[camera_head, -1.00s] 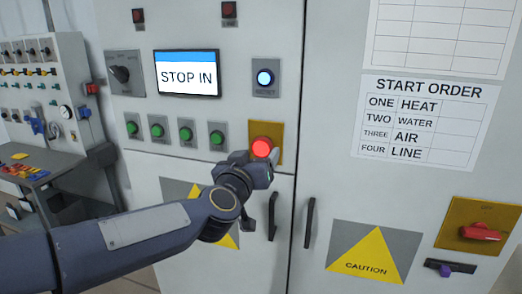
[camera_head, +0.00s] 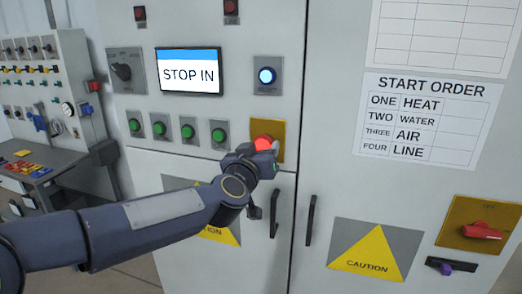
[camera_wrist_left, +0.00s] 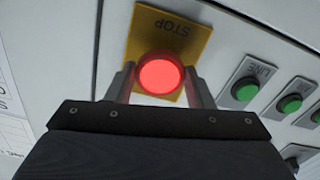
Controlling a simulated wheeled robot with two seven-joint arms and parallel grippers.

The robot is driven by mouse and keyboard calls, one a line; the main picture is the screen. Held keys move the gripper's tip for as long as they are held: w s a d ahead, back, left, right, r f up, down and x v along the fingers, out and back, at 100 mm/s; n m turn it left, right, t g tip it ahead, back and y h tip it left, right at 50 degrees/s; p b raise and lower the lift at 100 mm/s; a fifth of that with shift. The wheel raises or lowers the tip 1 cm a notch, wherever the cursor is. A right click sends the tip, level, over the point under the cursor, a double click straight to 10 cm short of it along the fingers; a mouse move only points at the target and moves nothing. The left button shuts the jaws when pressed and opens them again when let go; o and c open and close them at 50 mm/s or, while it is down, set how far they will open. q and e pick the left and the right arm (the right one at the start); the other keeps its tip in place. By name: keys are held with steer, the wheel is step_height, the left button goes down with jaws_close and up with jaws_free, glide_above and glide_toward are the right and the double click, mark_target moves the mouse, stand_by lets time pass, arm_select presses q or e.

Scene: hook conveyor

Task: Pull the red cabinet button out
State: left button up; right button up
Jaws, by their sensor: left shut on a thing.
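The lit red button (camera_head: 262,141) sits on a yellow plate (camera_head: 279,128) on the grey cabinet. My left gripper (camera_head: 264,149) is at the button and hides its lower part in the head view. In the left wrist view the round red button (camera_wrist_left: 160,74) glows between the two fingers of my left gripper (camera_wrist_left: 161,84), which is shut on it. The plate there reads STOP, upside down. How far the button stands out from the plate is hard to tell. My right gripper is not in view.
A row of green buttons (camera_head: 188,131) lies left of the plate, with a STOP IN screen (camera_head: 188,72) and a lit blue button (camera_head: 267,76) above. Dark door handles (camera_head: 310,220) stand out below. A red switch (camera_head: 482,231) is at the far right.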

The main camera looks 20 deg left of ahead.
arm_select(q)
steer(key=shift+s+p, duration=0.3)
steer(key=shift+s, duration=0.35)
steer(key=shift+c, duration=0.3)
steer(key=o, duration=1.4)
steer(key=s, duration=0.8)
steer(key=shift+a, duration=0.15)
steer(key=s+a+f+g+h, duration=0.3)
steer(key=s+f+g, duration=0.9)
steer(key=s+f, duration=1)
steer(key=s, duration=0.3)
steer(key=shift+s+a+f, duration=0.15)
steer(key=shift+f, duration=0.25)
